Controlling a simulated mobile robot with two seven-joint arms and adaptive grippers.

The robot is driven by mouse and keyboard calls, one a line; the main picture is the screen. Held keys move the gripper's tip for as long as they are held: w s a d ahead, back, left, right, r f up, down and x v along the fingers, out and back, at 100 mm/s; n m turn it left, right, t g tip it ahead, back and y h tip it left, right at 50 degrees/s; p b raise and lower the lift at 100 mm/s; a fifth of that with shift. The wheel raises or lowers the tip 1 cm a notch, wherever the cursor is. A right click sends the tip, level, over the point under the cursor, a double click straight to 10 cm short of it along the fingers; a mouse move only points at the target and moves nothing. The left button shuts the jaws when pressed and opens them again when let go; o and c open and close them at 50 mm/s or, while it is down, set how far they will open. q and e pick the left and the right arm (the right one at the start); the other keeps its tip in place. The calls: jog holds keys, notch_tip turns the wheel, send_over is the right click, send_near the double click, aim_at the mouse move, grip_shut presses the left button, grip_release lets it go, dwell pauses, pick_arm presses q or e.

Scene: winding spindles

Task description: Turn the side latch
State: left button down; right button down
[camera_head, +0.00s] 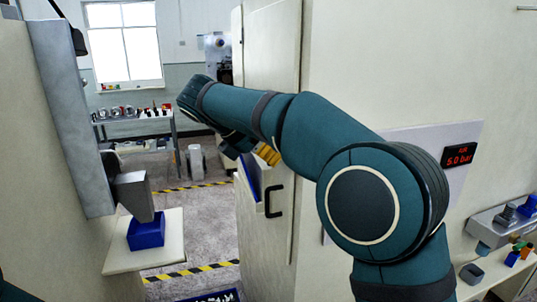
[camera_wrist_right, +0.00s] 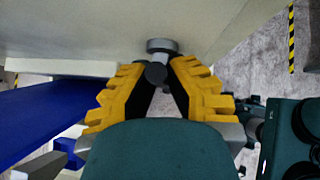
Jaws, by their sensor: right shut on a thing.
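The side latch (camera_wrist_right: 161,46) shows in the right wrist view as a grey round boss with a stubby grey lever, on the pale cabinet wall. My right gripper (camera_wrist_right: 158,75) is shut on the lever, with a yellow-and-black finger on each side of it. In the head view the yellow fingers of my right gripper (camera_head: 266,154) show beneath my teal arm, close to the cabinet's edge. My arm hides the latch in that view. My left gripper is not in view.
The cream cabinet (camera_head: 400,60) has a black handle (camera_head: 274,201) just below my right gripper. At left, a grey machine stands over a pale shelf (camera_head: 115,262) with a blue block (camera_head: 146,232). A pressure display (camera_head: 460,156) and small parts are at right. Striped floor lies between.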

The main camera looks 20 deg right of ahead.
jog(key=shift+f, duration=0.1)
dwell(0.3)
jog(key=c, duration=0.9)
grip_release()
jog(key=shift+d, duration=0.15)
jog(key=shift+c, duration=0.2)
jog(key=v, duration=1.2)
jog(key=shift+w, duration=0.1)
